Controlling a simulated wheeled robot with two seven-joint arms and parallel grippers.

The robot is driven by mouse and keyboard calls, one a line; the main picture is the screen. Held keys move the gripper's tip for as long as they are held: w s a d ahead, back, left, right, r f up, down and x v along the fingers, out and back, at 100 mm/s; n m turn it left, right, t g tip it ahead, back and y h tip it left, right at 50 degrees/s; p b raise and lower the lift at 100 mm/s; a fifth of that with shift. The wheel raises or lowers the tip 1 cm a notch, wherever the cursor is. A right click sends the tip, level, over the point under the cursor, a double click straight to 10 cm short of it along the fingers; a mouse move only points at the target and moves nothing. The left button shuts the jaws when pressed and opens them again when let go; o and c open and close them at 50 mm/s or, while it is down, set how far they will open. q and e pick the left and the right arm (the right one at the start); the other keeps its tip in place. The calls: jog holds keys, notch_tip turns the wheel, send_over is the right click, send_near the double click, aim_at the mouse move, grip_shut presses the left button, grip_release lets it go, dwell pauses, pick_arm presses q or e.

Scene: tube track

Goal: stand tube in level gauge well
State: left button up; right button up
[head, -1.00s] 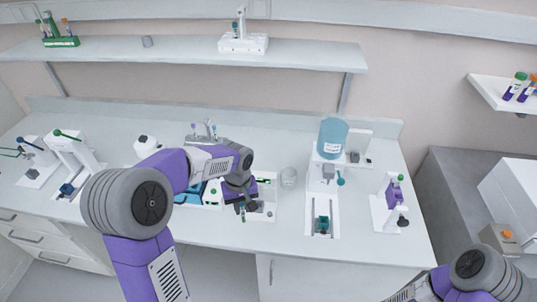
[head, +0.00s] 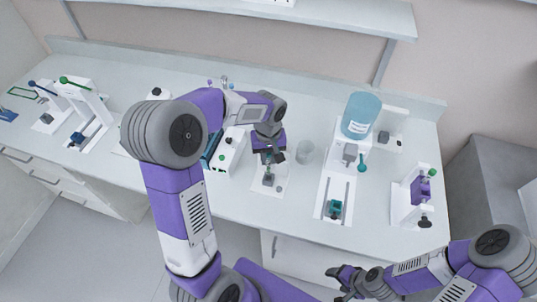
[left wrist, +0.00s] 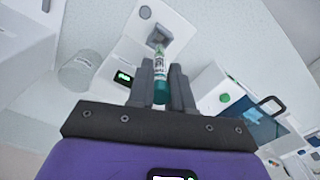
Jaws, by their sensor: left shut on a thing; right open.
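My left gripper (head: 269,160) is shut on a tube (left wrist: 161,68) with a white and green label and a teal cap, seen between the fingers in the left wrist view. The tube's far end points at a small grey square well (left wrist: 158,38) on a white plate (left wrist: 127,38). The tube end overlaps the well in that view; I cannot tell whether it is inside. In the head view the white plate (head: 262,188) lies under the gripper, which hides most of the tube. My right gripper (head: 345,281) is open and empty, low in front of the counter.
A clear beaker (head: 305,152) stands just right of the plate. A white box with a blue tray (head: 222,150) is close on the left. A stand with a blue bottle (head: 360,115) is further right. Counter in front of the plate is narrow.

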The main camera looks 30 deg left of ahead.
aim_at(269, 173)
pick_arm(q)
jog(key=shift+f+b, duration=0.35)
jog(key=shift+f, duration=0.35)
jog(key=shift+f+b, duration=0.4)
jog(key=shift+f, duration=0.05)
dwell(0.8)
jog(key=shift+f+b, duration=0.4)
jog(key=shift+f, duration=0.1)
jog(key=shift+f, duration=0.25)
jog(key=shift+f+b, duration=0.45)
jog(key=shift+b, duration=0.05)
jog(key=o, duration=0.9)
jog(key=shift+c, duration=0.2)
